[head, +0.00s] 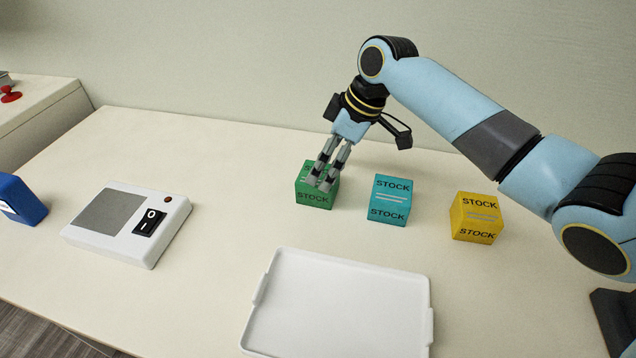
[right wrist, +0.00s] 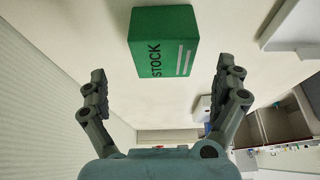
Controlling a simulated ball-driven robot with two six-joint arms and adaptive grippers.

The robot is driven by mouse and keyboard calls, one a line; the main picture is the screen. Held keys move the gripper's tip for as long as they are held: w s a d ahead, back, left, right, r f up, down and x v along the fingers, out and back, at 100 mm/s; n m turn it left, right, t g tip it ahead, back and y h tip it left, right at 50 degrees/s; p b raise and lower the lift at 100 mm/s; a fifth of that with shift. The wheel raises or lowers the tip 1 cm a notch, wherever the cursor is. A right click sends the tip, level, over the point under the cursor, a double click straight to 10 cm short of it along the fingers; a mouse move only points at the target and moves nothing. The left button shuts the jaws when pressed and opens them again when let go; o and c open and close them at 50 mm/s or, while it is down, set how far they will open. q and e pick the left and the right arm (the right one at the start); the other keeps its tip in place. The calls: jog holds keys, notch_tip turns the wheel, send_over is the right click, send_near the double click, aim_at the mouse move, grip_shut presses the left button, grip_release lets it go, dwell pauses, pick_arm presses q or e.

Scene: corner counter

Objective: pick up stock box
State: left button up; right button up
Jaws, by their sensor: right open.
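A green stock box (head: 314,195) stands on the counter, left of a teal stock box (head: 389,200) and a yellow stock box (head: 476,218). My right gripper (head: 325,181) is in front of the upper part of the green box in the head view and hides some of it. In the right wrist view the green box (right wrist: 163,43) lies ahead, centred between the spread fingers of the right gripper (right wrist: 162,80). The fingers are open and empty, with clear space on both sides of the box. My left gripper is not in view.
A white tray (head: 340,262) lies in front of the boxes. A white device with a grey plate and black rocker switch (head: 150,222) sits to the left, with a blue box (head: 20,200) at the far left. The wall is behind; the counter between device and boxes is clear.

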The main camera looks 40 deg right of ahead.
aim_at(318, 184)
jog(key=x, duration=0.5)
jog(key=shift+s+a+f, duration=0.1)
jog(key=shift+a, duration=0.1)
jog(key=shift+c, duration=0.4)
jog(key=c, duration=1.3)
